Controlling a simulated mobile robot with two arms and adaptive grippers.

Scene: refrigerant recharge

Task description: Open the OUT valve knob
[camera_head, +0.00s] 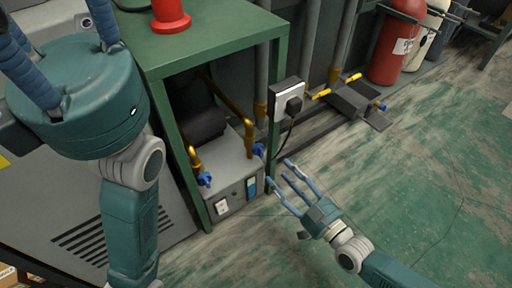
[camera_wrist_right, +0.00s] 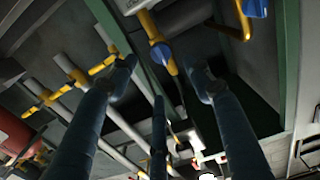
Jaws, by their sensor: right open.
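A grey machine (camera_head: 232,178) sits inside a green frame, with brass pipes and two blue valve knobs on its front. One blue knob (camera_head: 204,179) is at the left; the other blue knob (camera_head: 258,150) is at the right. I cannot read which is OUT. My right gripper (camera_head: 286,184) is open and empty, its fingers pointing toward the right knob, apart from it. In the right wrist view a blue knob (camera_wrist_right: 161,53) shows between the open fingers, and another blue knob (camera_wrist_right: 255,8) is at the top. My left gripper (camera_head: 85,95) is close to the head camera, fingertips cut off.
The green frame's post (camera_head: 275,110) stands beside the right knob. A socket box with a plug and hanging cable (camera_head: 289,103) is above my right gripper. A red cone (camera_head: 170,14) stands on the frame's top. Red cylinder (camera_head: 396,45) is at the back. Floor at right is clear.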

